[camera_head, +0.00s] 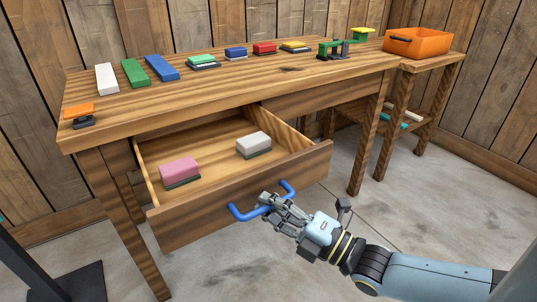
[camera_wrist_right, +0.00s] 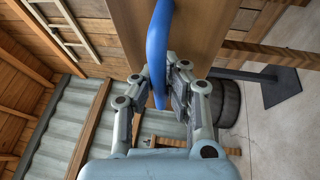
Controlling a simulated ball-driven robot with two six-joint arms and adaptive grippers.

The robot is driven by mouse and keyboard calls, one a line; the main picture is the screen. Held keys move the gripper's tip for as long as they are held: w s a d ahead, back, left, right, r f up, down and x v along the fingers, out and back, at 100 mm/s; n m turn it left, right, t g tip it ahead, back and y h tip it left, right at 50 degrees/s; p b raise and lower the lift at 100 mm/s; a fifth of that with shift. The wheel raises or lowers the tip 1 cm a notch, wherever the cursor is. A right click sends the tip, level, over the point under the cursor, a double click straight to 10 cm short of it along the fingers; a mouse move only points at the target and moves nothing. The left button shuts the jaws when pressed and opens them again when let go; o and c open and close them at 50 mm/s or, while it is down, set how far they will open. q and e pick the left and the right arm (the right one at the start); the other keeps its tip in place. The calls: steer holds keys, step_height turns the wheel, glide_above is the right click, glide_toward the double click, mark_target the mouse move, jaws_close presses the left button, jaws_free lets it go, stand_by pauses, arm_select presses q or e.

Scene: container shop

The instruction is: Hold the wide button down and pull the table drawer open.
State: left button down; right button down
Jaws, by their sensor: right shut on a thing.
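The table drawer (camera_head: 190,229) stands pulled well out of the wooden table (camera_head: 250,88). Its blue bar handle (camera_head: 241,213) is on the front panel. My right gripper (camera_head: 268,203) is shut on the handle near its middle. The wrist view shows the blue handle (camera_wrist_right: 158,40) between the two fingers (camera_wrist_right: 158,82). An orange pad on a dark base (camera_head: 79,113) sits at the table's near left corner; it may be the wide button. Nothing touches it, and I cannot tell whether it is pressed. My left gripper is out of view.
A pink-topped block (camera_head: 179,170) and a white-topped block (camera_head: 253,143) lie in the drawer. White, green and blue bars and several small blocks line the tabletop. An orange bin (camera_head: 420,42) stands on a side stand at right. The floor before the drawer is clear.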

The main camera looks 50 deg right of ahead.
steer(key=c, duration=1.3)
jaws_free()
steer(key=shift+c, duration=0.2)
steer(key=v, duration=1.2)
